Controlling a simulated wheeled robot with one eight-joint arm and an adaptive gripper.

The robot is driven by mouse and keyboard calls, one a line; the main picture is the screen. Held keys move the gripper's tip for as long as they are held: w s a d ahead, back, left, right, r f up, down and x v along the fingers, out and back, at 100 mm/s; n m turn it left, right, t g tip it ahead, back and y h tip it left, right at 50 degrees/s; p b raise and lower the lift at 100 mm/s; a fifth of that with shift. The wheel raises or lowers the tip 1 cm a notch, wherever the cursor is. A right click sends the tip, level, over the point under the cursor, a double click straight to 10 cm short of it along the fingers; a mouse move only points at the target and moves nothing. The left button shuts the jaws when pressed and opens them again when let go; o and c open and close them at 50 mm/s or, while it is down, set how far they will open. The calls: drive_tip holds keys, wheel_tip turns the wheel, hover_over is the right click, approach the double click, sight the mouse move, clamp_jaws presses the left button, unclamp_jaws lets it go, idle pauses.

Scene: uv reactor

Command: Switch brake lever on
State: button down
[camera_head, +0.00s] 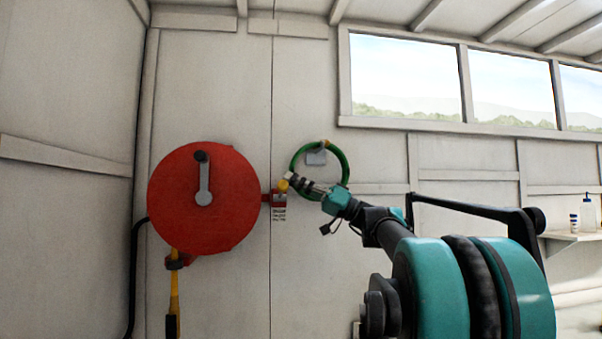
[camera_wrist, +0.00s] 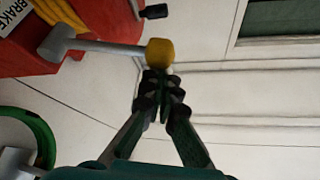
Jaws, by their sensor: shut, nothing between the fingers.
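The brake lever (camera_wrist: 90,46) is a grey bar with a yellow knob (camera_wrist: 160,52) at its end, beside a red housing (camera_wrist: 80,14) with a white label reading BRAKE. In the head view the yellow knob (camera_head: 282,186) shows small at the right side of the large red reel (camera_head: 203,205). My gripper (camera_wrist: 163,80) is shut with nothing between its fingers. Its fingertips are right at the knob, partly overlapping its lower edge in the wrist view; I cannot tell whether they touch. In the head view my gripper (camera_head: 292,180) is just right of the knob.
A grey crank (camera_head: 204,182) with a black handle sits on the reel's face. A green hose loop (camera_head: 345,165) hangs on the wall behind my gripper. A shelf (camera_head: 568,236) with bottles is at the far right.

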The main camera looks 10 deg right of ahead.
drive_tip(key=shift+s+f, duration=0.2)
drive_tip(key=shift+f, duration=0.5)
drive_tip(key=shift+s+f, duration=0.2)
drive_tip(key=shift+f, duration=0.5)
drive_tip(key=shift+f, duration=0.15)
drive_tip(key=d, duration=0.9)
drive_tip(key=shift+d+f, duration=0.3)
drive_tip(key=shift+f, duration=0.05)
